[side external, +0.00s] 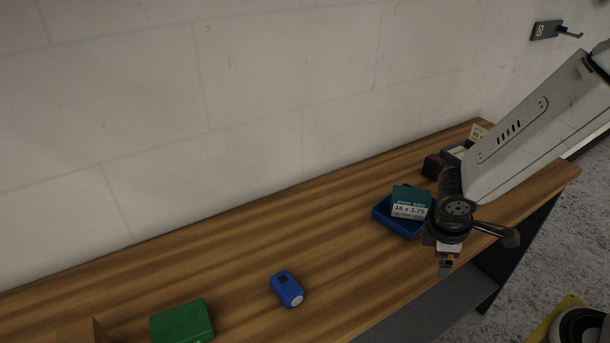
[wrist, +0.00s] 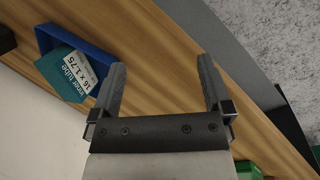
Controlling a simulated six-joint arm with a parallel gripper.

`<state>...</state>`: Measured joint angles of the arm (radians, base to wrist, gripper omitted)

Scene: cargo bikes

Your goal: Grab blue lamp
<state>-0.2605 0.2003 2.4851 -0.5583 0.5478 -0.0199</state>
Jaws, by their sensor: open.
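The blue lamp (side external: 287,289), a small rounded block with a pale round face and a dark patch on top, lies on the wooden bench near its front edge. I cannot make it out in the wrist view. My gripper (side external: 446,264) is to the right of the lamp in the side view, apart from it and near the bench's front edge. In the wrist view my gripper (wrist: 162,65) has its two fingers spread wide with nothing between them, only bench top beyond.
A blue tray (side external: 381,214) holding a teal inner tube box (side external: 411,196) stands close to my gripper. A green box (side external: 182,322) sits left of the lamp. A dark red object (side external: 433,166) stands farther back. The bench (side external: 215,245) is clear between lamp and tray; a wall runs behind.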

